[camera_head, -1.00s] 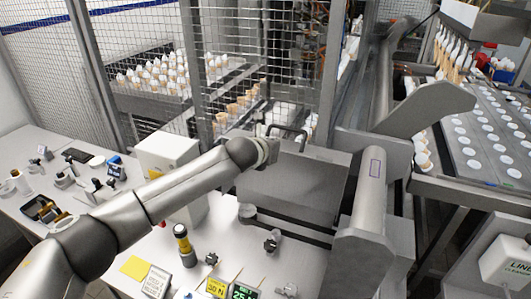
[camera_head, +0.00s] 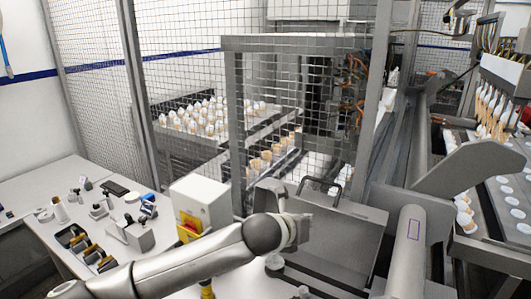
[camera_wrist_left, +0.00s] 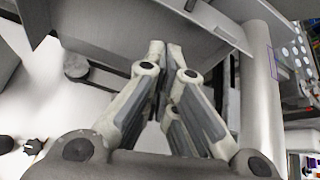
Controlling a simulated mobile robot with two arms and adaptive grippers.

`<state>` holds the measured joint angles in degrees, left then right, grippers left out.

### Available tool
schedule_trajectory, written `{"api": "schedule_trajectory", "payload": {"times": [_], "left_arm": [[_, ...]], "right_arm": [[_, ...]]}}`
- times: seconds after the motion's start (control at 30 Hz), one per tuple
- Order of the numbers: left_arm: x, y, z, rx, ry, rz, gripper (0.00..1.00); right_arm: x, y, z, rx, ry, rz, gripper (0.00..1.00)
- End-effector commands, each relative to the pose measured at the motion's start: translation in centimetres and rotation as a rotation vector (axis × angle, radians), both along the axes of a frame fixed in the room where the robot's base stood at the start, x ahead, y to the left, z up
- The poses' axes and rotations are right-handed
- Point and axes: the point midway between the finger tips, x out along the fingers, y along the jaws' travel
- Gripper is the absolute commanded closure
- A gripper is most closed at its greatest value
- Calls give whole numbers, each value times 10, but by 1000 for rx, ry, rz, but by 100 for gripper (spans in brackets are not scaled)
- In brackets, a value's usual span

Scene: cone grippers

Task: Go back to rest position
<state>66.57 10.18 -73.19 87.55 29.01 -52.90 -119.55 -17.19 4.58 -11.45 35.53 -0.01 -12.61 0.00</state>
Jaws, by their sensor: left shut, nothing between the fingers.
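My left arm reaches in from the lower left of the head view. Its wrist ends in front of a grey metal box (camera_head: 335,240) with a dark handle, and the gripper's fingers are hidden there. In the left wrist view my left gripper (camera_wrist_left: 164,62) has its fingertips close together, with nothing held between them. Its tips point toward the grey box (camera_wrist_left: 150,35). My right gripper is in neither view.
A white box with a red and yellow switch (camera_head: 188,226) stands on the white table (camera_head: 30,190), with tools at left. A mesh fence (camera_head: 290,90) stands behind. Trays of white-tipped cones (camera_head: 205,118) lie beyond it. A large grey tube (camera_head: 405,250) stands right.

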Motion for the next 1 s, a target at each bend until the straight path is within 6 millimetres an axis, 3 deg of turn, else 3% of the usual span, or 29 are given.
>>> {"api": "schedule_trajectory", "payload": {"times": [0.03,0.23,0.47,0.77,1.0], "left_arm": [[-15,-3,-14,-69,74,30,100],[-62,1,-48,-356,364,228,100],[-104,29,-80,-664,678,527,100],[-155,99,-130,-1034,1015,1033,100],[-209,178,-174,-1306,1166,1529,100]], "right_arm": [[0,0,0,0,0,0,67],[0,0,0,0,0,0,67],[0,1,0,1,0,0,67],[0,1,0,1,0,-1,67],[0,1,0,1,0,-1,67]]}}
